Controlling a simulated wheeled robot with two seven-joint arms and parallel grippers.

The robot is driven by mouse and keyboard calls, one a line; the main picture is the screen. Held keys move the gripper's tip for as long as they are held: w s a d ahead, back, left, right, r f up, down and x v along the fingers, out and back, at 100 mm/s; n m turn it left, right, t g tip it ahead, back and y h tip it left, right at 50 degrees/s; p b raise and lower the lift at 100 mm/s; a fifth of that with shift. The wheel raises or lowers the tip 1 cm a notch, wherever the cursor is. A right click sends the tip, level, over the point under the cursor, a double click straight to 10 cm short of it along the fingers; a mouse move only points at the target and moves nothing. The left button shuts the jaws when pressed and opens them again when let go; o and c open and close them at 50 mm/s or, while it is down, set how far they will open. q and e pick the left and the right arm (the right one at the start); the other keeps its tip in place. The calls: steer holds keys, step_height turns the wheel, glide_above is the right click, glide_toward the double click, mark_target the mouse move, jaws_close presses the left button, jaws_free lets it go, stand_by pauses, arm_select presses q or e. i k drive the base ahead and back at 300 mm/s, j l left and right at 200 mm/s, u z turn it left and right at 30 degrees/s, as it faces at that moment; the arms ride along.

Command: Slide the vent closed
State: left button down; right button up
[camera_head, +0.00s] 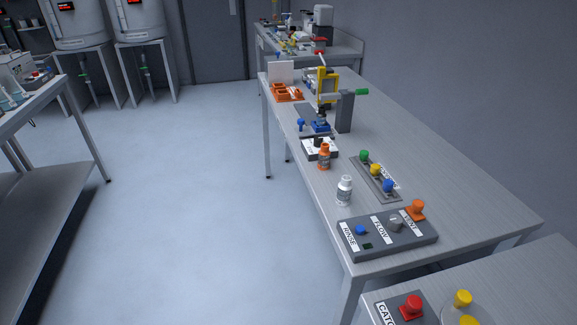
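A grey control box (388,247) stands near the front end of the long table on the right. It carries an orange vent knob (416,208) at its back right corner, beside a white label that seems to read VENT (411,226). The knob's slot and slide position are too small to tell. A grey knob (396,222) is by the FLOW label, and a blue button (360,229) is by the RINSE label. Neither of my grippers is in view.
A white bottle (344,191) and an orange bottle (324,157) stand behind the box. A plate with green, yellow and blue knobs (375,170) lies behind it. A nearer table holds a red button (411,305). The floor (190,220) to the left is clear.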

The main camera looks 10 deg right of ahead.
mark_target(414, 210)
steer(key=z, duration=1.25)
